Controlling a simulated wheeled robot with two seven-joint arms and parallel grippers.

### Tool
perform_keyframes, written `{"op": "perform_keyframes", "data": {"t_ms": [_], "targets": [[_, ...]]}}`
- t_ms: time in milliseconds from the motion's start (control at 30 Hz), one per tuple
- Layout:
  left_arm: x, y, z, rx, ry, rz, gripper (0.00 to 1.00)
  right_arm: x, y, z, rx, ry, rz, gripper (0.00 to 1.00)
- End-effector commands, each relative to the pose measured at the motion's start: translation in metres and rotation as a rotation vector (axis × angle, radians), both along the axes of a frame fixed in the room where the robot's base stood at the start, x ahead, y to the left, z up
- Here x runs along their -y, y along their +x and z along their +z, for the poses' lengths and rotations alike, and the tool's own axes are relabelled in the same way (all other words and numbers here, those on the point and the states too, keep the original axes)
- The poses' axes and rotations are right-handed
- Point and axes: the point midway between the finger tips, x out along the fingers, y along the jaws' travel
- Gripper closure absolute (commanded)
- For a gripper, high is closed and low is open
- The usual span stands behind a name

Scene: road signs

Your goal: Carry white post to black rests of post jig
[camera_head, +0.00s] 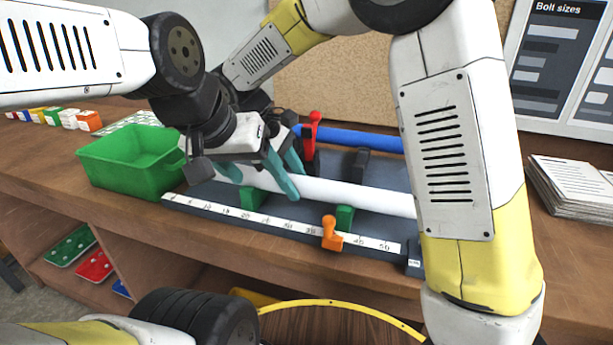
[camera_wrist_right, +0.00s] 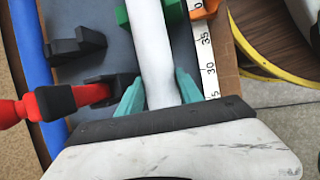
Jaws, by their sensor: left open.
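The white post (camera_head: 345,193) lies lengthwise along the post jig (camera_head: 385,227), by the green rests (camera_head: 345,218). I cannot tell if it touches them. My right gripper (camera_head: 290,178) has a teal finger on each side of the post and appears shut on it; the fingers also show against the post in the right wrist view (camera_wrist_right: 159,88). My left gripper (camera_head: 230,172) is open at the post's left part, partly hidden by its own body. A black rest (camera_head: 360,165) stands behind the post; it also shows in the right wrist view (camera_wrist_right: 75,45).
A red clamp (camera_head: 311,140) stands behind my right gripper. A blue bar (camera_head: 360,140) lies along the back. An orange peg (camera_head: 331,233) stands by the ruler strip (camera_head: 285,223) in front. A green bin (camera_head: 130,158) is at left. My right arm hides the jig's right part.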

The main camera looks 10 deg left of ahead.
Motion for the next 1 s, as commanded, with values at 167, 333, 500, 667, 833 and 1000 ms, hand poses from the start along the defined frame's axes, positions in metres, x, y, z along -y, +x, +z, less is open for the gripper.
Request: {"op": "perform_keyframes", "data": {"t_ms": [167,333,500,667,833,1000], "targets": [[0.0,0.0,0.0,0.0,0.0,0.0,0.36,0.0,0.0,0.0,0.0,0.0,0.0,1.0],[0.0,0.0,0.0,0.0,0.0,0.0,0.36,0.0,0.0,0.001,0.002,0.001,0.0,1.0],[0.0,0.0,0.0,0.0,0.0,0.0,0.36,0.0,0.0,0.001,0.002,0.001,0.0,1.0],[0.0,0.0,0.0,0.0,0.0,0.0,0.36,0.001,0.0,0.006,0.002,0.002,-0.001,1.0],[0.0,0.0,0.0,0.0,0.0,0.0,0.36,0.005,0.0,0.015,0.002,0.002,-0.002,1.0],[0.0,0.0,0.0,0.0,0.0,0.0,0.36,0.01,-0.001,0.027,0.002,0.002,-0.004,1.0]]}}
